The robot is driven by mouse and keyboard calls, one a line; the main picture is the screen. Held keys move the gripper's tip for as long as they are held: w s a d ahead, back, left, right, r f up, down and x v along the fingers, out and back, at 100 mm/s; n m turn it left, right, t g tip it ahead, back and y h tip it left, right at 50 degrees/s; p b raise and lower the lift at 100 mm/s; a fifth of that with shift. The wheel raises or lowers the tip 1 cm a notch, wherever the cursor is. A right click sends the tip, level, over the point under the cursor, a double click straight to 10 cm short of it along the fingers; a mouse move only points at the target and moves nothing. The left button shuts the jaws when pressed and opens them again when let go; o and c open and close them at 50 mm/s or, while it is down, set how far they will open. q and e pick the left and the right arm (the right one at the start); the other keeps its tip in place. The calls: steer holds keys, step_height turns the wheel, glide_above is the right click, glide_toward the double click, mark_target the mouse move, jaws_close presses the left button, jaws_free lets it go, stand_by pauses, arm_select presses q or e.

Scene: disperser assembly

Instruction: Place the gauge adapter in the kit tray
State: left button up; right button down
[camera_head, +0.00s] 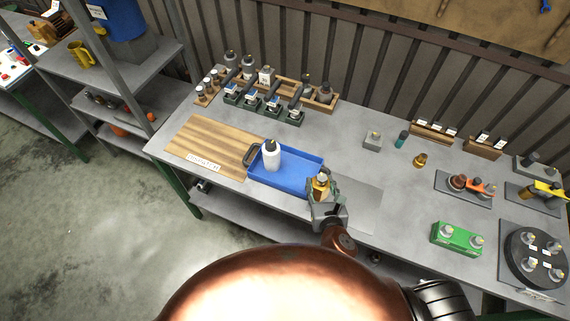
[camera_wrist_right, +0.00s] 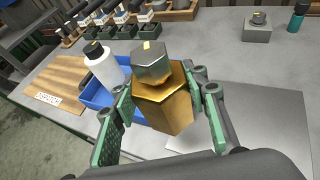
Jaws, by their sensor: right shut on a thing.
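The gauge adapter appears to be the brass hex piece with a grey hex top (camera_wrist_right: 165,98), held between the green-padded fingers of my right gripper (camera_wrist_right: 160,115). In the head view my right gripper (camera_head: 322,192) is shut on this brass piece (camera_head: 320,182) at the right end of the blue tray (camera_head: 290,180), which I take for the kit tray. I cannot tell whether the piece is over the tray or just beside it. A white bottle with a black cap (camera_head: 271,156) stands in the left part of the tray. My left gripper is not in view.
A wooden board labelled DISPATCH (camera_head: 212,143) lies left of the tray. Racks of small bottles (camera_head: 265,95) stand behind. A grey block (camera_head: 372,140), a small brass part (camera_head: 420,160) and a green block (camera_head: 457,238) are to the right. A grey mat (camera_head: 362,198) beside the tray is bare.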

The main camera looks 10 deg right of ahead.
steer(key=w+a+r+m+h+p, duration=0.2)
steer(key=a+p, duration=0.1)
steer(key=a, duration=0.4)
steer(key=h+b, duration=0.1)
steer(key=b, duration=0.1)
glide_above(299, 175)
steer(key=shift+m+g, duration=0.3)
step_height(299, 175, down, 12)
steer(key=shift+d, duration=0.1)
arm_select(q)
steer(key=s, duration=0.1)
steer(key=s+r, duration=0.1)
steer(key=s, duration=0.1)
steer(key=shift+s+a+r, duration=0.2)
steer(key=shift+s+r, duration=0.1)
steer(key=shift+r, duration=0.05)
arm_select(e)
steer(key=shift+f, duration=0.3)
